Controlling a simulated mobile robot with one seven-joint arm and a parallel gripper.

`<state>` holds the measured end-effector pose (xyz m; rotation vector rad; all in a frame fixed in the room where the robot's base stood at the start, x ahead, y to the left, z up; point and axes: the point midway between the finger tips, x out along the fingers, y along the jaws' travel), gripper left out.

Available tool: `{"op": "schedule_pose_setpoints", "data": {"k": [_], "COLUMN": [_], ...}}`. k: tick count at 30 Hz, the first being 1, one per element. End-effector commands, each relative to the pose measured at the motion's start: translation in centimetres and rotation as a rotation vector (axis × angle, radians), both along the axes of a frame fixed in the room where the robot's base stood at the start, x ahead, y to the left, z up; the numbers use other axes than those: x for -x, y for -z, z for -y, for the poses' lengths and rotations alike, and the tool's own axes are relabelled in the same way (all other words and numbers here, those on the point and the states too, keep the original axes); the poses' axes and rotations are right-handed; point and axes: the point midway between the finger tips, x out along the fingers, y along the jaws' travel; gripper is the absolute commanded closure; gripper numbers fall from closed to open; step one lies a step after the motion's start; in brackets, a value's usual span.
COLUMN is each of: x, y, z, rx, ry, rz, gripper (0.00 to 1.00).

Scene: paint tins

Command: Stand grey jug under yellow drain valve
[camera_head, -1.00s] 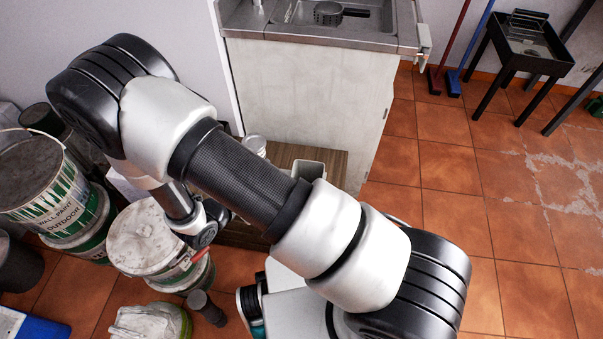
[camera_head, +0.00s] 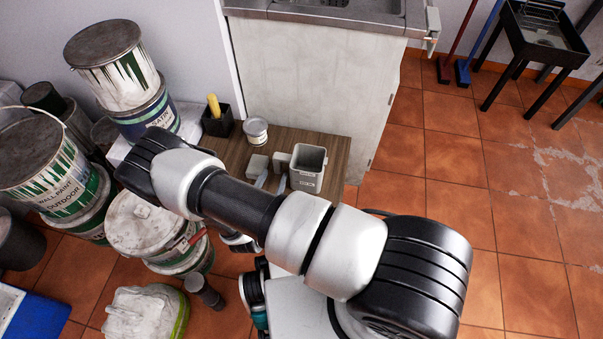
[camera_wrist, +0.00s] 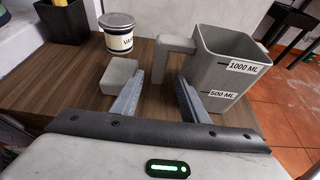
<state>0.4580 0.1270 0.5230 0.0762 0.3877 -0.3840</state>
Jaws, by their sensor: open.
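The grey jug (camera_head: 309,168) stands upright on a brown wooden board, its handle towards the left. In the wrist view the jug (camera_wrist: 228,72) shows 1000 ML and 500 ML marks. My gripper (camera_head: 272,182) is open and empty, just short of the handle. In the wrist view the handle's lower end lies ahead, in line with the gap between my gripper's fingers (camera_wrist: 158,92). I cannot see whether a finger touches it. I cannot make out a yellow drain valve in either view.
A grey block (camera_wrist: 118,76) sits left of the handle, close to the left finger. A small labelled tin (camera_head: 256,130) and a black holder (camera_head: 218,122) with a yellow-topped item stand behind. Stacked paint tins (camera_head: 130,80) crowd the left. Tiled floor (camera_head: 440,200) is clear right.

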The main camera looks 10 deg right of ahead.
Motion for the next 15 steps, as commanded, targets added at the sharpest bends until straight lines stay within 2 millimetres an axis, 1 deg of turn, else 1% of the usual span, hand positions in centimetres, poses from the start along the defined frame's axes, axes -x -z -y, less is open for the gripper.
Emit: {"op": "schedule_pose_setpoints", "data": {"k": [1,3,8,11,15], "x": [-0.6,-1.1,-1.7,-2.5,-4.2], "y": [0.4,0.6,0.8,1.4,2.6], "z": [0.2,0.5,0.7,0.9,1.5], "rx": [-0.001,0.0,0.0,0.0,-0.001], "ry": [0.0,0.0,0.0,0.0,0.003], "rz": [0.0,0.0,0.0,0.001,0.001], "gripper": [0.59,0.59,0.59,0.59,0.59]}}
